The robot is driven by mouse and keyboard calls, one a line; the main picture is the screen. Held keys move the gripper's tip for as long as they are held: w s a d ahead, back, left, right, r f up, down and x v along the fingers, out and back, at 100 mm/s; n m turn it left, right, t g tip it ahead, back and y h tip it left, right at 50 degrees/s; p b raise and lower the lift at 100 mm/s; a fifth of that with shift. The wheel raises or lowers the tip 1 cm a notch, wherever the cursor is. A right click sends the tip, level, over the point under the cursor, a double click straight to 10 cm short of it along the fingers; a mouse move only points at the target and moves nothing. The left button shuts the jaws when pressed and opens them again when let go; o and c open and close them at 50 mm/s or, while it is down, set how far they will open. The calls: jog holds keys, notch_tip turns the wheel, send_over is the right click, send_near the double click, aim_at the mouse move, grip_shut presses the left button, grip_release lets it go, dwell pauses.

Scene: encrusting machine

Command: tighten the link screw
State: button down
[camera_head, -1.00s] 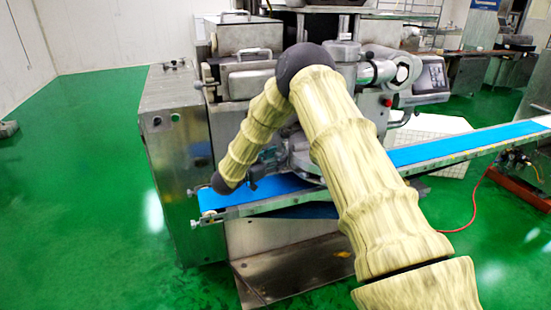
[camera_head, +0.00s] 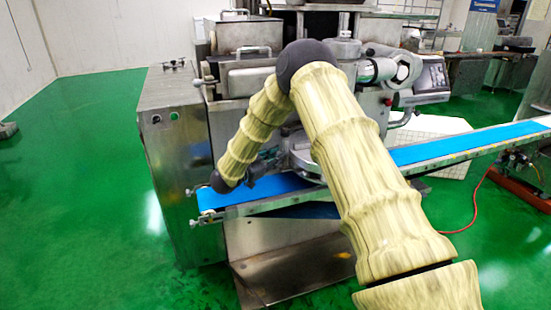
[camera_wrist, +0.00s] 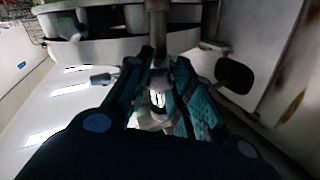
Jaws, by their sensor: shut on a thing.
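The link screw (camera_wrist: 158,98) shows in the wrist view as a small bright metal piece between the fingers, partly hidden by them. A grey vertical post (camera_wrist: 157,30) stands in line just beyond it. My gripper (camera_wrist: 162,85), with teal fingers, is shut on the screw. In the head view my arm crosses in front of the encrusting machine (camera_head: 172,150), and its wrist end is low over the left end of the blue belt.
The blue conveyor belt (camera_head: 270,187) runs from under my wrist to the right, past my arm. The machine's control panel (camera_head: 432,78) is at the right. A red hose (camera_head: 474,205) lies on the green floor (camera_head: 100,230).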

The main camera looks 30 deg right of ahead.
jog(key=c, duration=1.2)
grip_release()
jog(key=shift+c, duration=0.2)
jog(key=shift+a, duration=0.1)
jog(key=s+a, duration=0.2)
jog(key=a, duration=0.9)
jog(key=shift+a, duration=0.35)
